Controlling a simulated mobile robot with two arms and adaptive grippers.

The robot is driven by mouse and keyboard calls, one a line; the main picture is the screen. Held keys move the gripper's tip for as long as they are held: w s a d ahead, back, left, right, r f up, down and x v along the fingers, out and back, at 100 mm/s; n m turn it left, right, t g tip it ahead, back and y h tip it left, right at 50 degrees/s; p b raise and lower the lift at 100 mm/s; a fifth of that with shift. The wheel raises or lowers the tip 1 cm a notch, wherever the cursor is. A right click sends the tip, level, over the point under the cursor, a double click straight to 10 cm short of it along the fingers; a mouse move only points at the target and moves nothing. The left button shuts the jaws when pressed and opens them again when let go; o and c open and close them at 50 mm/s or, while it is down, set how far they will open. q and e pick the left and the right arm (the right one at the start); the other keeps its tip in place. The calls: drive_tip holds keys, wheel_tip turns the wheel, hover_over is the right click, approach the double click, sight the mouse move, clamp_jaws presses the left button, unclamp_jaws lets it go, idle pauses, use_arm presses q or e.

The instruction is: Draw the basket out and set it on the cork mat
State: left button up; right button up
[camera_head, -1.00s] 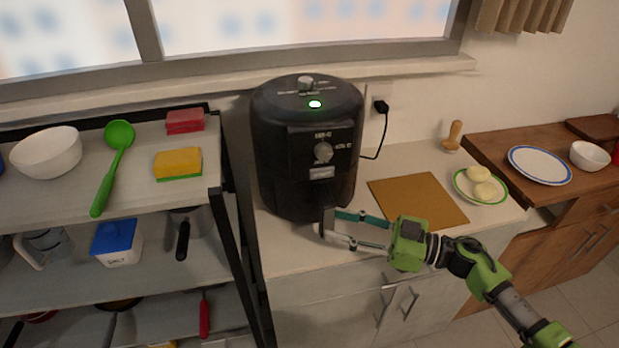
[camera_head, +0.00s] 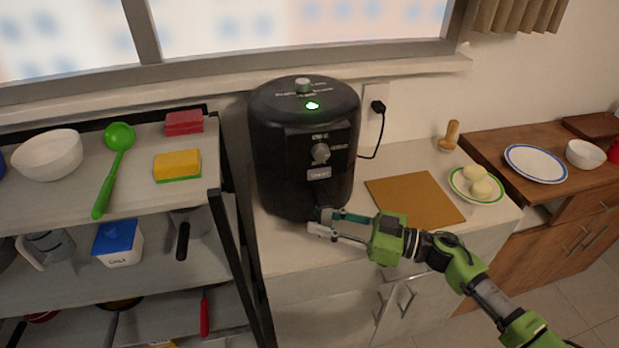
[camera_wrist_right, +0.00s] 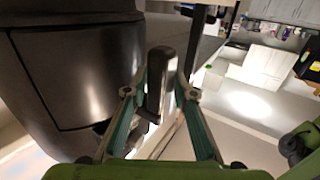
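The black air fryer (camera_head: 290,160) stands on the counter with a lit green light on top. Its basket (camera_head: 283,200) appears seated in the body. My right gripper (camera_head: 314,221) is at the front of the basket, its arm coming in from the right. In the right wrist view the dark upright basket handle (camera_wrist_right: 160,80) stands between the two fingers. The fingers are close to both sides of it, and whether they press on it is unclear. In the head view the gripper mostly hides the handle. The cork mat (camera_head: 414,200) lies bare on the counter, right of the fryer. My left gripper is not seen.
A green-rimmed plate with pale round pieces (camera_head: 476,185) sits just right of the mat. A wooden-handled tool (camera_head: 449,136) stands behind it. The fryer's cord runs to a wall outlet. A metal shelf rack (camera_head: 227,235) stands close on the left.

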clamp_jaws()
drive_tip(key=shift+r, duration=0.15)
drive_tip(key=shift+s, duration=0.15)
